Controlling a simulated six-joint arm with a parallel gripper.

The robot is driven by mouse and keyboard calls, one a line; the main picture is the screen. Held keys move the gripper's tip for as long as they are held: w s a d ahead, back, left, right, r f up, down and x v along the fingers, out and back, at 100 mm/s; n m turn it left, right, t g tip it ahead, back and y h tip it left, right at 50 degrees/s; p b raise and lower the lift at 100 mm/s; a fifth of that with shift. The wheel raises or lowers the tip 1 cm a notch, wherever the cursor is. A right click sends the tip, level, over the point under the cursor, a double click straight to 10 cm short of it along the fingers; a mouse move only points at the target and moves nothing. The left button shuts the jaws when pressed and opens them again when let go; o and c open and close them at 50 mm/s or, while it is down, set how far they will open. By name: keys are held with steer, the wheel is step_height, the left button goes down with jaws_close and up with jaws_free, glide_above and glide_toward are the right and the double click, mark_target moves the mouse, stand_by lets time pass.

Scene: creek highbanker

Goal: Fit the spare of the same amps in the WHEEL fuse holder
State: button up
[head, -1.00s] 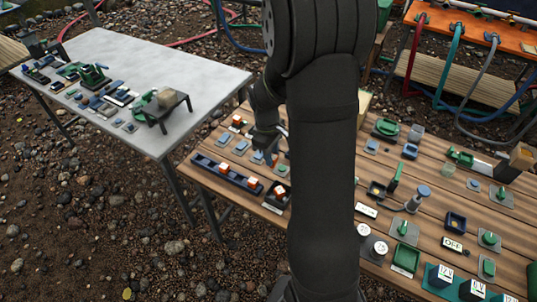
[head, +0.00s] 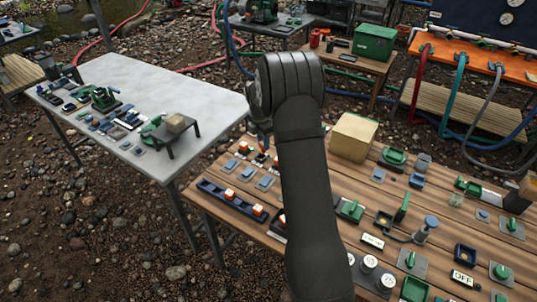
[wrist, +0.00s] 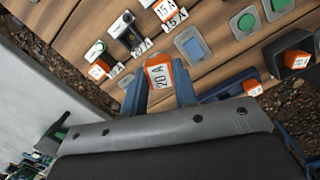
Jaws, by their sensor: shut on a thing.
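My gripper (wrist: 160,90) is shut on an orange and white fuse marked 20 A (wrist: 158,76), gripped between its two blue-grey fingers in the wrist view. In the head view my gripper (head: 262,148) is over the far left part of the wooden table, partly behind my arm.
A dark blue rail (head: 215,192) with orange and white fuses lies along the wooden table's left edge. Blue-windowed grey plates (wrist: 193,46) lie near the gripper. A tan block (head: 353,137) stands behind my arm. The grey table (head: 190,85) stands left, across a gap.

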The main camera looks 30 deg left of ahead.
mark_target(260, 142)
steer(key=w+a+f+n, duration=0.4)
steer(key=f, duration=0.1)
steer(key=shift+w+a+f+n, duration=0.15)
steer(key=shift+a+f+n, duration=0.05)
steer(key=shift+n, duration=0.2)
stand_by(0.3)
steer(key=shift+f, duration=0.1)
stand_by(0.4)
steer(key=shift+f, duration=0.65)
steer(key=shift+f, duration=0.2)
stand_by(0.4)
steer(key=shift+f, duration=0.4)
steer(key=shift+f, duration=0.7)
stand_by(0.9)
steer(key=o, duration=1)
